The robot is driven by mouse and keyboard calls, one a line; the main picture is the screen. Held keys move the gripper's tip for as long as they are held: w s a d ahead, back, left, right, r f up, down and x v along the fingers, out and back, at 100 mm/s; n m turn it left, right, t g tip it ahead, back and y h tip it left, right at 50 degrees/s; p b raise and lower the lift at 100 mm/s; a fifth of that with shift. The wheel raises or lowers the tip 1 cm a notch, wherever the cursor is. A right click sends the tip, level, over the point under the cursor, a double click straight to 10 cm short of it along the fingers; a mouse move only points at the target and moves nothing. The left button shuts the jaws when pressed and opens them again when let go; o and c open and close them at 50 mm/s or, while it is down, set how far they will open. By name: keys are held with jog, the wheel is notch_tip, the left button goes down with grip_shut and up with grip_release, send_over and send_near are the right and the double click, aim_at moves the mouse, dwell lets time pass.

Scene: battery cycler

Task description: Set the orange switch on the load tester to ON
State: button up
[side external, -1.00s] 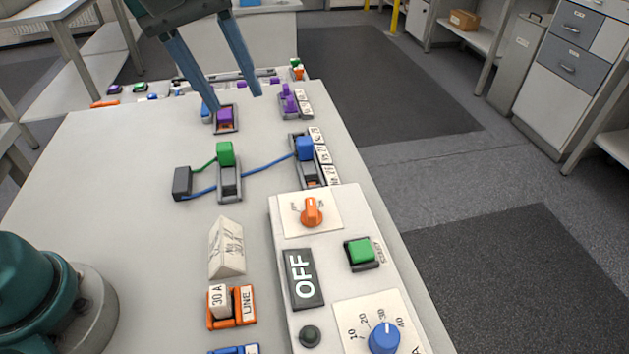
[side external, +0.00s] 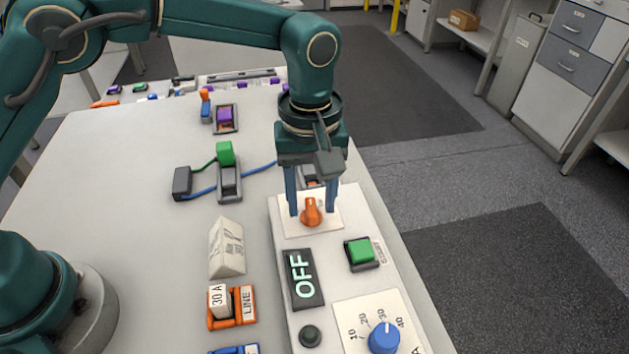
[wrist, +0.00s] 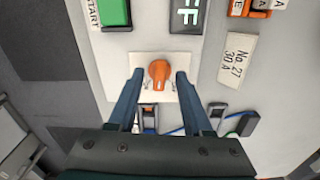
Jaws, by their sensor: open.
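The orange switch (side external: 312,212) is a rotary knob on a cream plate near the far end of the white load tester (side external: 285,262). The tester's display (side external: 302,277) reads OFF. My gripper (side external: 312,212) is over the knob, pointing down, with its two blue fingers apart. In the wrist view the knob (wrist: 159,73) lies between the fingertips of my gripper (wrist: 158,76), with a gap on each side. The fingers look open and not closed on it. The lettering on the plate is too small to read.
A green START button (side external: 360,251) and a blue dial (side external: 384,338) are on the tester's near part. A cream No. 27 30 A block (side external: 227,247) and an orange LINE holder (side external: 232,307) stand to its left. A green-topped connector (side external: 226,155) with wires is farther back.

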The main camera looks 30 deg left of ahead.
jog(key=shift+f, duration=0.5)
grip_shut()
jog(key=shift+m, duration=0.3)
jog(key=shift+a+m, duration=0.1)
jog(key=shift+m, duration=3.1)
grip_release()
